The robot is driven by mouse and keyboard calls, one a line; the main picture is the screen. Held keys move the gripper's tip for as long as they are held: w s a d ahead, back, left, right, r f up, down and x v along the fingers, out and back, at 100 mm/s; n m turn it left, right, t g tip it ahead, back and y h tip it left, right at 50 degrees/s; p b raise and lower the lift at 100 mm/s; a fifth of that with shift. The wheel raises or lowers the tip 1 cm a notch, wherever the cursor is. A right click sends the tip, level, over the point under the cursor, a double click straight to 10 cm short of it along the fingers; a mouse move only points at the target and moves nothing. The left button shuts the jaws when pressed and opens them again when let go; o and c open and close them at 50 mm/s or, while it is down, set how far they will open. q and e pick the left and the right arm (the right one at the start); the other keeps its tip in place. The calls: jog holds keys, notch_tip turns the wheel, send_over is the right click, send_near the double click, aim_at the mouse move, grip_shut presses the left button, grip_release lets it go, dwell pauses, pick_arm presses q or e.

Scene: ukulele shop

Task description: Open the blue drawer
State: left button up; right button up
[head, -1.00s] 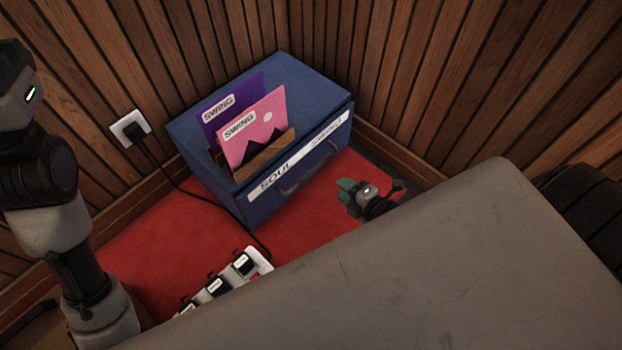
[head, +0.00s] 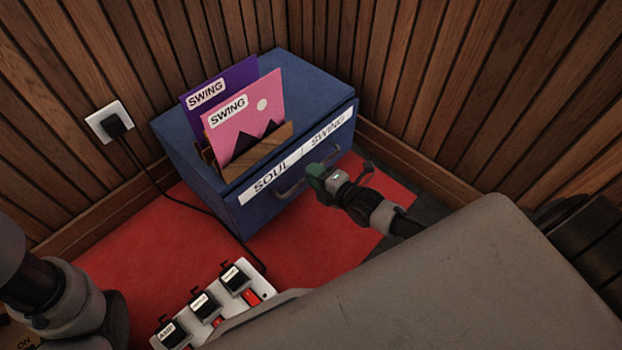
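The blue drawer cabinet (head: 215,195) stands in the corner. Its front has a white label strip reading SOUL and SWING (head: 298,155) and, below it, a curved grey handle (head: 291,188). The drawer front looks flush with the cabinet. My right gripper (head: 318,178), with green fingertip pads, is at the front by the right end of the handle. Whether it touches or grips the handle, and how far its fingers are apart, I cannot tell. My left arm shows at the lower left; its gripper is out of view.
A wooden holder (head: 262,152) with a pink and a purple SWING record sleeve (head: 243,118) stands on the cabinet. A power strip (head: 205,305) with several plugs lies on the red mat (head: 150,235). A black cord runs to a wall socket (head: 108,122). Slatted walls close in behind.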

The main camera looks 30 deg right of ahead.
jog(key=shift+x, duration=0.9)
jog(key=shift+c, duration=0.3)
grip_shut()
jog(key=shift+s, duration=0.1)
